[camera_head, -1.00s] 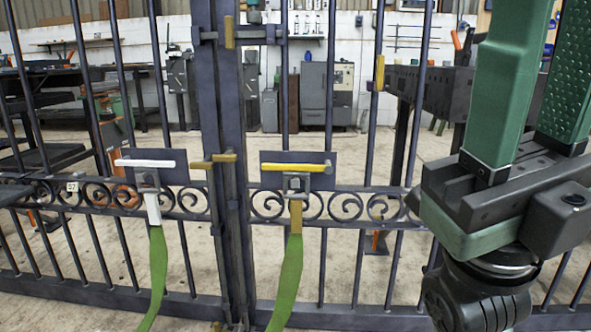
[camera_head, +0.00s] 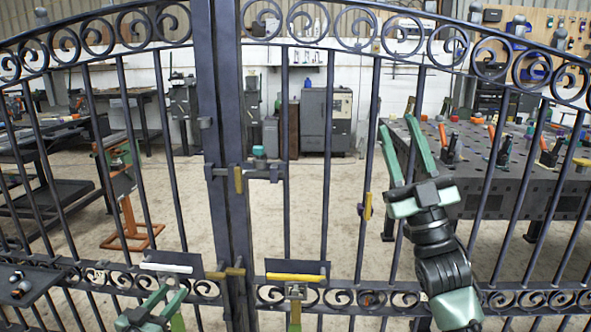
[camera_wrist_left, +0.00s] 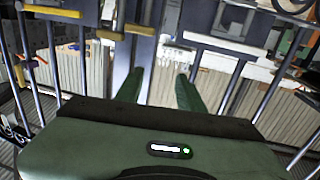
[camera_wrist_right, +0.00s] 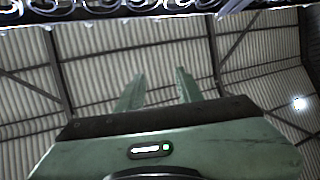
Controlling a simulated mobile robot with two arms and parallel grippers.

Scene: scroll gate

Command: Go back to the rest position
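My left gripper (camera_head: 165,297) is low in the head view, just below the white handle (camera_head: 166,268) of the gate. In the left wrist view (camera_wrist_left: 157,88) its two green fingers are apart with nothing between them. My right gripper (camera_head: 398,138) is raised in front of the right gate leaf, fingers pointing up. In the right wrist view (camera_wrist_right: 158,88) its fingers are also apart and empty, against the roof. The dark metal gate (camera_head: 227,110) stands with its two leaves meeting at the middle. A yellow handle (camera_head: 296,278) is on the right leaf.
Brass-coloured latch parts (camera_head: 225,273) sit at the middle posts. Behind the bars are a dark work table (camera_head: 500,185) with tools, a grey machine cabinet (camera_head: 326,118) and an orange stand (camera_head: 133,232). The concrete floor (camera_head: 290,220) between them is mostly open.

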